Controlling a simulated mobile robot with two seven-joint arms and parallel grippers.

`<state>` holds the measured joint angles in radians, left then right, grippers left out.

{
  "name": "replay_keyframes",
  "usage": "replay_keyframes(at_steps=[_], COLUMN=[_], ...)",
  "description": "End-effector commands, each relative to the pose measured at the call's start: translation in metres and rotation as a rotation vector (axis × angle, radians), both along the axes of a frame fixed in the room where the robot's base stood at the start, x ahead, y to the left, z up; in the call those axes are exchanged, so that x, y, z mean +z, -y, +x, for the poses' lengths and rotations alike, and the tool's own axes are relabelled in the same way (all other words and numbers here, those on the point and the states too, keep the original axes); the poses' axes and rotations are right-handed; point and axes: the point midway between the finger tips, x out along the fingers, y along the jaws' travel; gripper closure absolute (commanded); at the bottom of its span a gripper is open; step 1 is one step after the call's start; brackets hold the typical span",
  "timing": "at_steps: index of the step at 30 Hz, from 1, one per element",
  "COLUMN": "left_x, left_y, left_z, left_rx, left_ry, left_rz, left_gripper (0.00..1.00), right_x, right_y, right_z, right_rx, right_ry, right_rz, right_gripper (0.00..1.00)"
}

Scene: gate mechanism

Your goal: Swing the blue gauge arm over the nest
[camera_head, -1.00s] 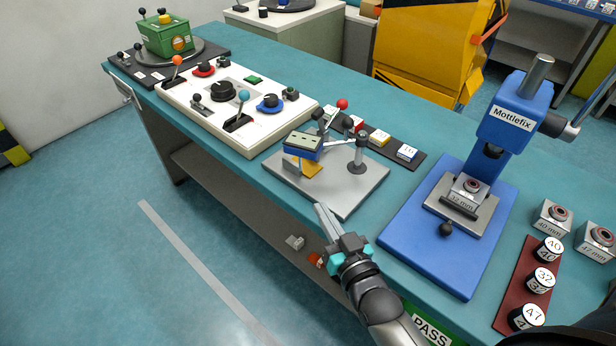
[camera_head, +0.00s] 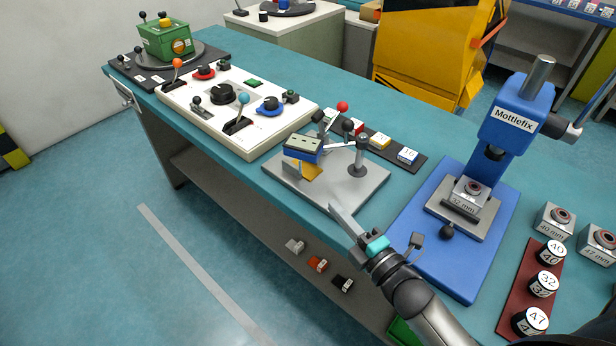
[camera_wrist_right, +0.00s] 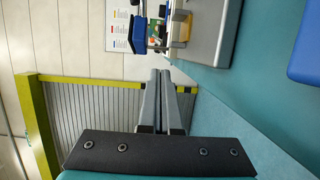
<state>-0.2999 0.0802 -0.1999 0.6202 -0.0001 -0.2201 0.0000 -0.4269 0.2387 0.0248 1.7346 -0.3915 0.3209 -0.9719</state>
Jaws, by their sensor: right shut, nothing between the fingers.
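A grey fixture plate (camera_head: 345,195) lies near the front edge of the teal bench. On it, a blue block with a pale top (camera_head: 303,150) sits above a yellow-orange piece (camera_head: 311,171). A thin silver bar (camera_head: 340,146) runs from the block to a dark-based post (camera_head: 360,160). The block also shows in the right wrist view (camera_wrist_right: 138,35). I cannot tell the nest apart clearly. My right gripper (camera_head: 334,209) is shut and empty, its fingertips just off the plate's front edge. Its closed fingers show in the wrist view (camera_wrist_right: 160,74). My left gripper is out of view.
A red-knobbed lever (camera_head: 342,106) stands behind the block. A white control panel (camera_head: 240,135) is to the left, a blue press (camera_head: 500,130) to the right. A dark strip with numbered blocks (camera_head: 418,163) lies behind the plate. Several small pieces sit on the lower shelf (camera_head: 230,185).

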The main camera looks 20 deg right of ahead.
Motion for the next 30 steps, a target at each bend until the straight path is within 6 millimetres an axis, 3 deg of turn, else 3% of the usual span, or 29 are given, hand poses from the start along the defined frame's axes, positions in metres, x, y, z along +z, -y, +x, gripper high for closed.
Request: replay_keyframes(at_steps=[18, 30], left_x=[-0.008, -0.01], left_y=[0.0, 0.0], left_z=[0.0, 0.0], left_rx=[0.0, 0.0], left_ry=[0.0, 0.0], left_rz=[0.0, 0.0], left_gripper=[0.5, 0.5], right_x=[0.0, -0.001], right_y=[-0.019, -0.023], right_z=[0.095, 0.113], right_rx=[-0.001, -0.001], right_ry=[-0.001, -0.003], right_rz=[0.003, 0.004], right_gripper=[1.0, 1.0])
